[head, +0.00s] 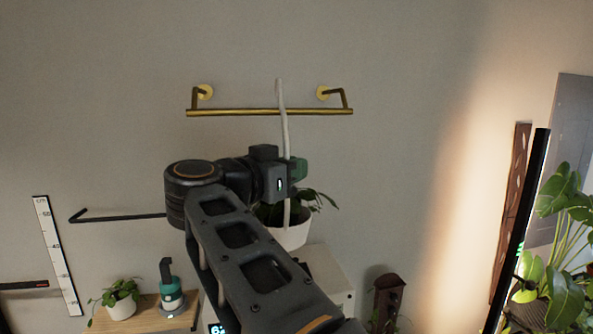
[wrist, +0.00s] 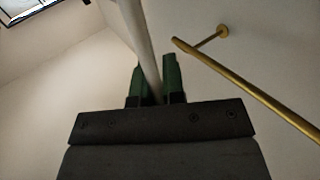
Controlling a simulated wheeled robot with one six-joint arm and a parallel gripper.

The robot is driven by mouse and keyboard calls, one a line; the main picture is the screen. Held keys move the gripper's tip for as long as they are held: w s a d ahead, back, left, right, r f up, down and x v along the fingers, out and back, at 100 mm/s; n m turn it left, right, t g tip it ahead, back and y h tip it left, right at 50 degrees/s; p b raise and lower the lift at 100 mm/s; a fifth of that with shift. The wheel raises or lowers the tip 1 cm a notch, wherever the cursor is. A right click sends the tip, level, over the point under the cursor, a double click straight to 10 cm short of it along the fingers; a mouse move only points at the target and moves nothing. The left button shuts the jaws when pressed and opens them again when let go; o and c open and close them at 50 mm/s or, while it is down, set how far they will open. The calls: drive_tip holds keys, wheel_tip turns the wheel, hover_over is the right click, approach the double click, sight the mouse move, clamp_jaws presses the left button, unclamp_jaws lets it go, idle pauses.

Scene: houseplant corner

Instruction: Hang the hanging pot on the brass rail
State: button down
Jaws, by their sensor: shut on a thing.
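The brass rail (head: 235,112) is fixed to the wall by two brackets in the head view. It also shows at the right of the wrist view (wrist: 250,85). The hanging pot (head: 290,235) is white with a green plant, partly hidden behind my arm. Its pale hanger (head: 283,115) rises upright past my gripper, and its top shows above the rail in the picture. My gripper (head: 297,168) is shut on the hanger; in the wrist view the green fingers stand on both sides of the hanger (wrist: 138,38). The hanger is apart from the rail in the wrist view. Whether its top is hooked cannot be told.
A white cabinet (head: 335,277) stands below the pot. A wooden shelf (head: 145,318) at lower left holds a small potted plant (head: 121,298) and a green-and-grey bottle (head: 171,295). A black wall bracket (head: 120,216) juts at left. A dark upright pole (head: 520,215) and a leafy plant (head: 565,200) are at right.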

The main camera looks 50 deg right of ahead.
drive_tip(key=shift+w+d+f+b, duration=0.45)
drive_tip(key=shift+w+d+f, duration=0.5)
drive_tip(key=shift+w, duration=0.1)
drive_tip(key=shift+w+d+f+b, duration=0.45)
drive_tip(key=shift+w+d+f, duration=0.35)
drive_tip(key=shift+w+f, duration=0.15)
